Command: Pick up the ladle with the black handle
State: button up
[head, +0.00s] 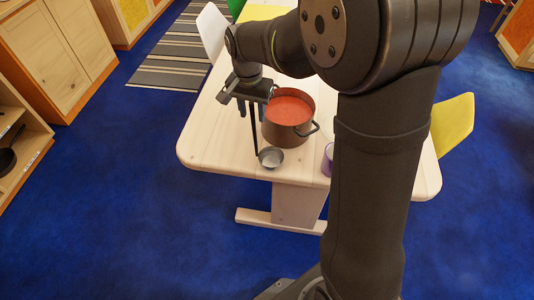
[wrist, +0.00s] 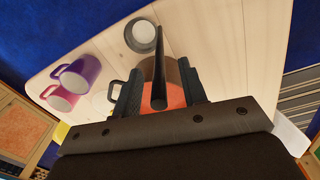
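The ladle has a thin black handle (head: 255,135) that stands upright and a small grey bowl (head: 271,158) low at the table's front edge, in front of the pot. In the wrist view its handle (wrist: 158,75) rises toward the camera and its bowl (wrist: 145,37) shows at the top. My gripper (head: 251,108) is at the upper end of the handle. In the wrist view my gripper (wrist: 160,92) has its two fingers apart, with the handle end between them and gaps on both sides.
A brown pot (head: 286,136) with red contents stands just right of my gripper. A purple mug (head: 328,160) is farther right, partly behind my arm. The wrist view also shows a pink mug (wrist: 66,98) beside it. The pale wooden table (head: 215,140) is bare at left.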

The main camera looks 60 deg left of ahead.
notch_tip(320, 180, down, 2)
grip_shut()
dwell(0.3)
